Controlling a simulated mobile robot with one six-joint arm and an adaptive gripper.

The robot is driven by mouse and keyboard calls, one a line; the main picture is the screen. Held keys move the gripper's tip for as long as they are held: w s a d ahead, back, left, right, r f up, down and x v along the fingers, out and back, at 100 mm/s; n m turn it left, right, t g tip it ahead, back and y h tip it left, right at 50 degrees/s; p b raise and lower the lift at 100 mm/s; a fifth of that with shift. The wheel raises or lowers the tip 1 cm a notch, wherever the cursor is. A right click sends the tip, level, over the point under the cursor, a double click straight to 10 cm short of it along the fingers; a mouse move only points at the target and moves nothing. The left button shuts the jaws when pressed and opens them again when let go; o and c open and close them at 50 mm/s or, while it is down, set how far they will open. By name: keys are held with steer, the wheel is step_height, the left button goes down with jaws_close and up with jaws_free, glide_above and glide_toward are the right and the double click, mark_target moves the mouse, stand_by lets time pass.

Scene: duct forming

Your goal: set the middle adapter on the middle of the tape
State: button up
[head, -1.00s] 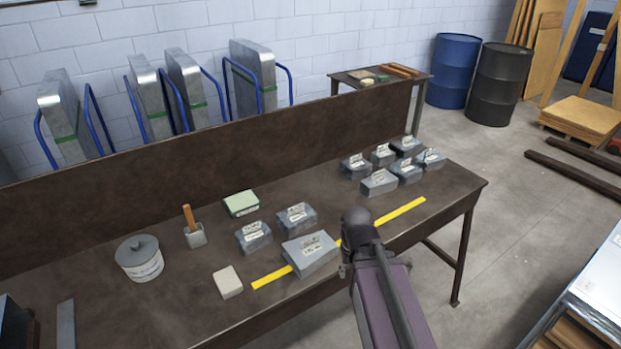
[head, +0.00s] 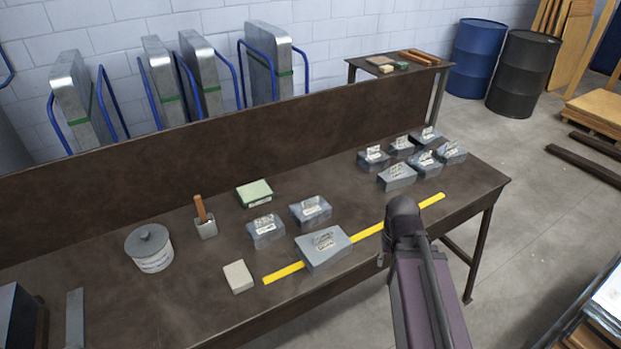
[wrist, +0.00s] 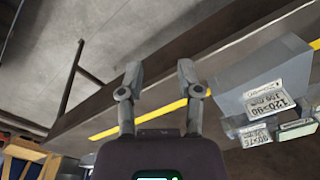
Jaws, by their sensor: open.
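The yellow tape (head: 284,273) runs slantwise along the table's front. A large grey adapter (head: 323,255) with a white label sits across its left half; which adapter is the middle one I cannot tell. It seems to be the block labelled 120>90 in the wrist view (wrist: 240,82). Two smaller labelled adapters, a left one (head: 267,240) and a right one (head: 312,216), stand behind it. My gripper (wrist: 160,76) is open with nothing between its fingers, beside the large adapter and apart from it. In the head view my arm hides the gripper and part of the tape.
Several labelled adapters, one of them in front (head: 397,181), cluster at the table's right. A low back wall (head: 200,160) edges the table.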

steer(key=w+a+r+m+p, duration=0.25)
steer(key=w+a, duration=0.25)
steer(key=w, duration=0.3)
steer(key=w+a+r+m+p, duration=0.1)
steer(key=w+a+m, duration=0.2)
steer(key=w+a, duration=0.35)
step_height(320, 180, up, 3)
steer(key=m+p, duration=0.3)
steer(key=m, duration=0.3)
glide_above(311, 209)
steer(key=w, duration=0.2)
steer(key=shift+s+a+f, duration=0.15)
steer(key=shift+s+a, duration=0.1)
steer(key=shift+f+b, duration=0.15)
steer(key=shift+b, duration=0.15)
step_height(311, 209, down, 9)
steer(key=b, duration=0.8)
steer(key=shift+b, duration=0.35)
jaws_close()
steer(key=shift+r, duration=0.25)
